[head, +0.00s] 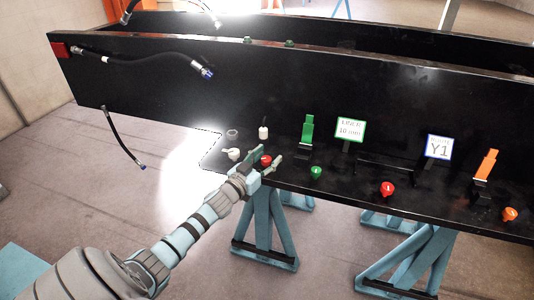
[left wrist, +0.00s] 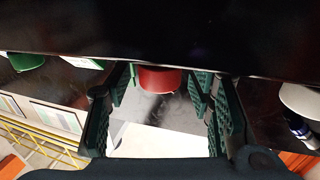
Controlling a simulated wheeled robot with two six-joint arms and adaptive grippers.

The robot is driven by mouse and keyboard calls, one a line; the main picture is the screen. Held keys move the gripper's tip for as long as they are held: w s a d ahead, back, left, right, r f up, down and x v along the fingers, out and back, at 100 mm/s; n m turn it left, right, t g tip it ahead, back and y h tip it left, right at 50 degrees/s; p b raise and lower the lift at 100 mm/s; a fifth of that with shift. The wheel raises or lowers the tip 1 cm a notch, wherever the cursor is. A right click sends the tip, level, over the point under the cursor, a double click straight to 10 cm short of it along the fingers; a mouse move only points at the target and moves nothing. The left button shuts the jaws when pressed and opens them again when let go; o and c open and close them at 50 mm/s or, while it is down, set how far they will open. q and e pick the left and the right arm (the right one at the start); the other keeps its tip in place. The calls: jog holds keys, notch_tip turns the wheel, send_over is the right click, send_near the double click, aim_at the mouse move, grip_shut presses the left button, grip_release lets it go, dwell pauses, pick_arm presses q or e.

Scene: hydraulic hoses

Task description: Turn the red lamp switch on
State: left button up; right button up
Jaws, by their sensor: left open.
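A red knob (head: 265,160) sits on the black shelf edge in the head view, and my left gripper (head: 267,154) is open around its place. In the left wrist view the red knob (left wrist: 160,78) hangs between the spread green-padded fingers of my left gripper (left wrist: 160,95), near their tips. I see a gap on the finger sides, so the fingers do not look closed on it. A second red knob (head: 387,188) stands further right on the shelf. I cannot tell the knobs' on or off state. My right gripper is not in view.
The black bench (head: 200,85) carries a white knob (head: 233,154), a green knob (head: 316,172), an orange knob (head: 510,214), a green lever (head: 307,132) and an orange lever (head: 487,165). Signs (head: 350,129) stand behind. Hoses (head: 150,58) hang at left. Blue trestles (head: 268,235) support it.

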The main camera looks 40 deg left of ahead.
pick_arm(q)
jog(key=shift+c, duration=0.6)
jog(key=shift+f, duration=0.1)
grip_shut()
